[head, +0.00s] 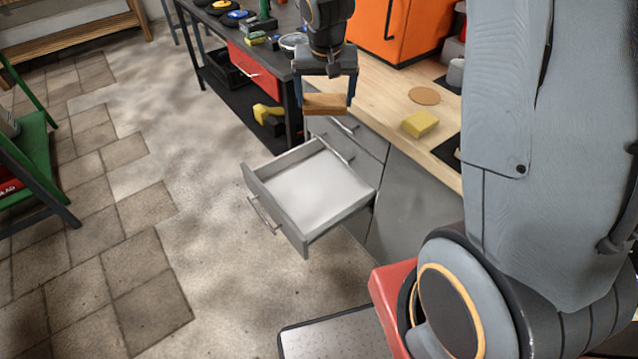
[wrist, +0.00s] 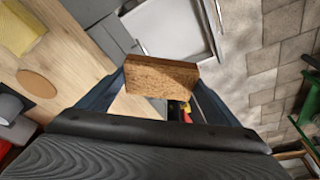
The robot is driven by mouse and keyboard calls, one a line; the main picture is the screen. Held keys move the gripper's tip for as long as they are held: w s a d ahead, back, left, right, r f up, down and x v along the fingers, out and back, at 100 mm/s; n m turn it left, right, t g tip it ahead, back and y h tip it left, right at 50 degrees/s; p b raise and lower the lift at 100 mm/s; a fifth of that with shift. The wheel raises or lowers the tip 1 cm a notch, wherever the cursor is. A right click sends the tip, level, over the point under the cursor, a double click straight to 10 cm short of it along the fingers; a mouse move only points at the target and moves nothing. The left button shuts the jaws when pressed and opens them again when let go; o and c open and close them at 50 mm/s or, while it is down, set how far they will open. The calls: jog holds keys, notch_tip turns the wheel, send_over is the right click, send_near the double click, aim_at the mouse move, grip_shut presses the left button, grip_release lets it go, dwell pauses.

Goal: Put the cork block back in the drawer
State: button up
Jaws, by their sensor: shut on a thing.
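The brown cork block (head: 326,103) is held between the two fingers of my gripper (head: 326,92), above the edge of the wooden counter. In the wrist view the cork block (wrist: 161,77) spans the gap between the fingertips (wrist: 160,82). The grey drawer (head: 312,190) is pulled open below the counter and looks empty. It lies below the block and a little nearer the camera in the head view. Part of the open drawer (wrist: 165,30) also shows beyond the block in the wrist view.
A yellow sponge (head: 420,123) and a round cork mat (head: 424,96) lie on the wooden counter (head: 385,95). An orange cabinet (head: 400,25) stands behind. A workbench with a red drawer (head: 255,70) is at the left. A yellow tool (head: 268,114) lies on its lower shelf. Floor left of the drawer is clear.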

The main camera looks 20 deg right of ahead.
jog(key=w+a+f+n+y+b, duration=0.15)
jog(key=w+f+n+b, duration=0.25)
jog(key=f+b, duration=1.1)
jog(key=w+a+f+n+y+b, duration=0.1)
jog(key=w+a+f+n+b, duration=0.3)
jog(key=f+b, duration=1.1)
jog(key=b, duration=0.5)
send_over(314, 188)
jog(key=s+a, duration=0.3)
jog(key=shift+m, duration=0.4)
jog(key=f, duration=1.3)
jog(key=shift+w+f, duration=0.2)
jog(key=shift+f, duration=0.15)
jog(key=d, duration=0.1)
jog(key=w+d, duration=0.1)
jog(key=d+b, duration=0.1)
jog(key=d, duration=0.1)
jog(key=shift+w+f, duration=0.25)
jog(key=shift+f, duration=0.15)
jog(key=shift+a+f, duration=0.15)
jog(key=shift+f, duration=0.05)
jog(key=shift+f, duration=0.15)
jog(key=o, duration=0.9)
